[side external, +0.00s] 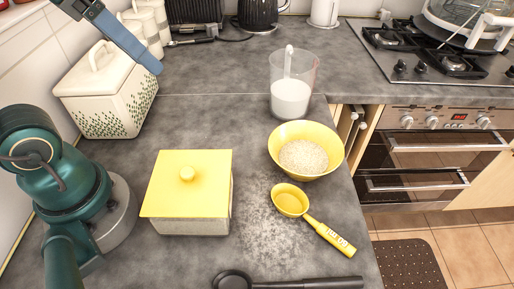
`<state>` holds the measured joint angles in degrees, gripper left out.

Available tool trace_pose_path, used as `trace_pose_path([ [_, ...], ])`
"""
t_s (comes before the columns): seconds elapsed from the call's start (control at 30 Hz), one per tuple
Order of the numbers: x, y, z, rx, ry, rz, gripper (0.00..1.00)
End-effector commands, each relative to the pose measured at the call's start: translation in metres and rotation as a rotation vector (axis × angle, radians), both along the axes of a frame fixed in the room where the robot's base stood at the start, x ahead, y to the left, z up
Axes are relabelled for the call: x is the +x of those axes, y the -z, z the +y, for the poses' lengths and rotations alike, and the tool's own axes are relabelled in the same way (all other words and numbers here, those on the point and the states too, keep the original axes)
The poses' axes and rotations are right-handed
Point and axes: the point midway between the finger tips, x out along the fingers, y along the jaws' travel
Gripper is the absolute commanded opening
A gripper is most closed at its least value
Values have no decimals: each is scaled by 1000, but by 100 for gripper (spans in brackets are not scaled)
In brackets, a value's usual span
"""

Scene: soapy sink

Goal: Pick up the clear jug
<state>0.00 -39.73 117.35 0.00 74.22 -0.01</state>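The clear jug (305,73) stands upright on the grey counter, at the back and right of centre. Its lower part holds something white, and a white upright piece, perhaps a spoon handle, shows inside it. A blue-grey flat bar (125,38) at the top left looks like the end of my gripper, high and well left of the jug and not touching it. Only this bar shows; I cannot make out two fingers or a gap between them.
A yellow bowl (327,134) of pale grains stands just in front of the jug. A yellow scoop (290,201), a yellow-lidded box (187,195) and a black utensil (290,283) lie nearer. A patterned bin (108,95) stands left. Counter left of the jug is clear.

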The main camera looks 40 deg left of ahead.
Motion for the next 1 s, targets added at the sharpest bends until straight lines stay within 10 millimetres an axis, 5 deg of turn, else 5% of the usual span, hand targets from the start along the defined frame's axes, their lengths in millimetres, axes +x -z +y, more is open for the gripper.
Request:
trace_pose_path([
  [0.13, 3, -31, -1, -3, 6, 0, 35],
  [0.37, 69, -44, -28, -107, 233, 2, 35],
  [0.57, 144, -55, -35, -212, 409, -91, 35],
  [0.8, 239, -56, -9, -295, 537, -298, 35],
  [1.0, 288, -48, 24, -304, 563, -447, 35],
])
